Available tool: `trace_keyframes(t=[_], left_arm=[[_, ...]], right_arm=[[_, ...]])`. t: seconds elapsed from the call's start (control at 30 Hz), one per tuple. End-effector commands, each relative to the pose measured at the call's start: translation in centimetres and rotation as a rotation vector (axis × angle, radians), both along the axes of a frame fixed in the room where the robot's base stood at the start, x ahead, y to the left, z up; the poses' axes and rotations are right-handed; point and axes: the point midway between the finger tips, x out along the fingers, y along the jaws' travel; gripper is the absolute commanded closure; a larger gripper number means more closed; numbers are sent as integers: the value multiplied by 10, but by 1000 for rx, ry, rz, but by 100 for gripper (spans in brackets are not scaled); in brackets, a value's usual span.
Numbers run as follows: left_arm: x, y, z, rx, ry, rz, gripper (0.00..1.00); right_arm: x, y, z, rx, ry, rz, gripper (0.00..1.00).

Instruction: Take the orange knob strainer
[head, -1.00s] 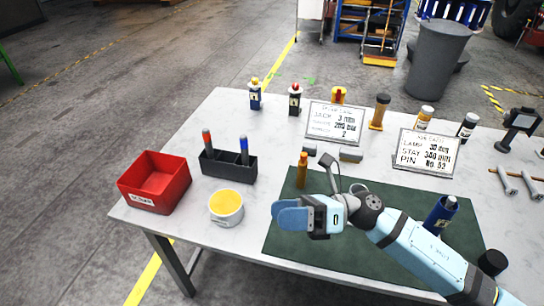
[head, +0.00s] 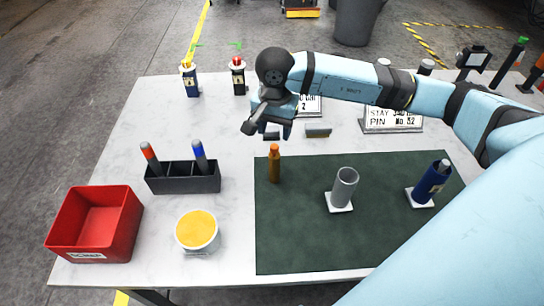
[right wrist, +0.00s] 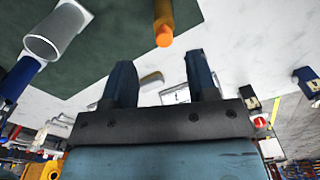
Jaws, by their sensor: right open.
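A slim orange piece with a rounded top (head: 274,163), which I take to be the orange knob strainer, stands upright on the dark green mat (head: 300,245) near its back left corner. In the right wrist view its orange end (right wrist: 163,30) shows just beyond the fingertips, apart from them. My right gripper (head: 279,132) is behind and above it in the head view. Its two dark blue fingers (right wrist: 158,68) are spread, with nothing between them. My left gripper is not in view.
A grey cup (head: 344,186) and a tilted blue cylinder (head: 432,184) stand on white bases on the mat. To the left are a black holder (head: 185,178) with two markers, a yellow-filled tub (head: 198,231) and a red bin (head: 97,225). The mat's front is clear.

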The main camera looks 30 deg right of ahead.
Motion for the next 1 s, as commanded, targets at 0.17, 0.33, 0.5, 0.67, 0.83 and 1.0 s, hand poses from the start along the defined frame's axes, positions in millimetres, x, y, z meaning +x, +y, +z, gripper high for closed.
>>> trace_keyframes(t=[0.17, 0.33, 0.5, 0.67, 0.83, 1.0], left_arm=[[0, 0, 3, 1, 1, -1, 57], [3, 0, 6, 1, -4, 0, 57], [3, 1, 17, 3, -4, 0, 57], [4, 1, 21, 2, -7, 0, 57], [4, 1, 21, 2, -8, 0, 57], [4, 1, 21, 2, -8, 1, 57]], right_arm=[[0, 0, -26, 2, 2, 0, 47], [1, 0, -35, 3, 1, -1, 47], [5, -6, -58, 3, 4, -2, 47], [6, -7, -79, 3, 2, -1, 47], [7, -7, -84, 4, -1, 0, 47], [7, -7, -84, 4, -1, 0, 58]])
